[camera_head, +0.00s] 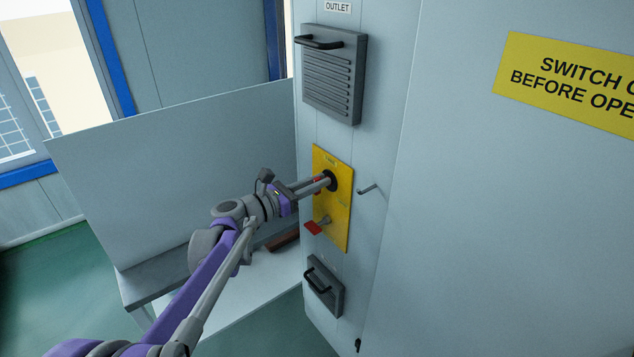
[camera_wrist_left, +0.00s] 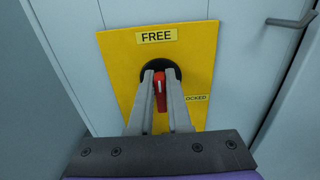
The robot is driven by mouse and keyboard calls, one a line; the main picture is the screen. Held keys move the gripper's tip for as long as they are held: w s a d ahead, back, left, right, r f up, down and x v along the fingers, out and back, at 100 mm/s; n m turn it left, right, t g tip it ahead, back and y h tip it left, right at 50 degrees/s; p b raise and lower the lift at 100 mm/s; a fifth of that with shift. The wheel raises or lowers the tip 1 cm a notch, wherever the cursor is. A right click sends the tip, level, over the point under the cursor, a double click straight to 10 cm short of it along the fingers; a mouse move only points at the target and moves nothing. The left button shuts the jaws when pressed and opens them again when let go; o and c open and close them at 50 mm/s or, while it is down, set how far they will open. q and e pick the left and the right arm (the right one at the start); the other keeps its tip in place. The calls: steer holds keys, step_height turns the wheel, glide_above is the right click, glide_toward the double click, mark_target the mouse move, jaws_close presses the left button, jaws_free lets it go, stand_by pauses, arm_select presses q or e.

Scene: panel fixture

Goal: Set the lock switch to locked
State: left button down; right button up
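A yellow plate (camera_head: 337,226) sits on the grey cabinet front; it also shows in the wrist view (camera_wrist_left: 118,65). On it is a black round switch base (camera_wrist_left: 177,73) with a red handle (camera_wrist_left: 160,88), which lies in line with the FREE label (camera_wrist_left: 156,36) above. A label partly hidden by a finger, reading "OCKED" (camera_wrist_left: 197,98), is to the lower right. My left gripper (camera_head: 328,181) is at the switch, one finger on each side of the red handle, closed in on it; it also shows in the wrist view (camera_wrist_left: 160,80). My right gripper is not in view.
A red-tipped lever (camera_head: 313,227) sticks out low on the plate. A thin hooked handle (camera_head: 368,189) is just to the right. A louvred vent with black handle (camera_head: 332,82) is above, and a small grey box with handle (camera_head: 324,286) below. A bench (camera_head: 160,277) stands at the left.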

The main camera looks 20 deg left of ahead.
arm_select(q)
steer(key=shift+d+m, duration=0.1)
steer(key=shift+m, duration=0.6)
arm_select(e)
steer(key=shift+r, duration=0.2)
arm_select(q)
steer(key=m+p, duration=0.1)
steer(key=m, duration=0.2)
steer(key=shift+s+d, duration=0.1)
steer(key=shift+s+d+f+m+p, duration=0.15)
steer(key=shift+m+p, duration=0.45)
steer(key=shift+m, duration=1.65)
steer(key=shift+d+f+m+p, duration=0.1)
steer(key=shift+f+m+p, duration=0.3)
steer(key=shift+m, duration=1.9)
steer(key=shift+s+d+f+m+p, duration=0.1)
steer(key=shift+m+p, duration=0.65)
steer(key=shift+m, duration=1.5)
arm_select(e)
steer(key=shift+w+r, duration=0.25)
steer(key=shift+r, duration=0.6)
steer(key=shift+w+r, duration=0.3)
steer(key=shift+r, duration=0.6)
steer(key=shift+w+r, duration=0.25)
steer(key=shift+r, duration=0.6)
arm_select(q)
steer(key=c, duration=0.9)
jaws_free()
steer(key=shift+a, duration=0.1)
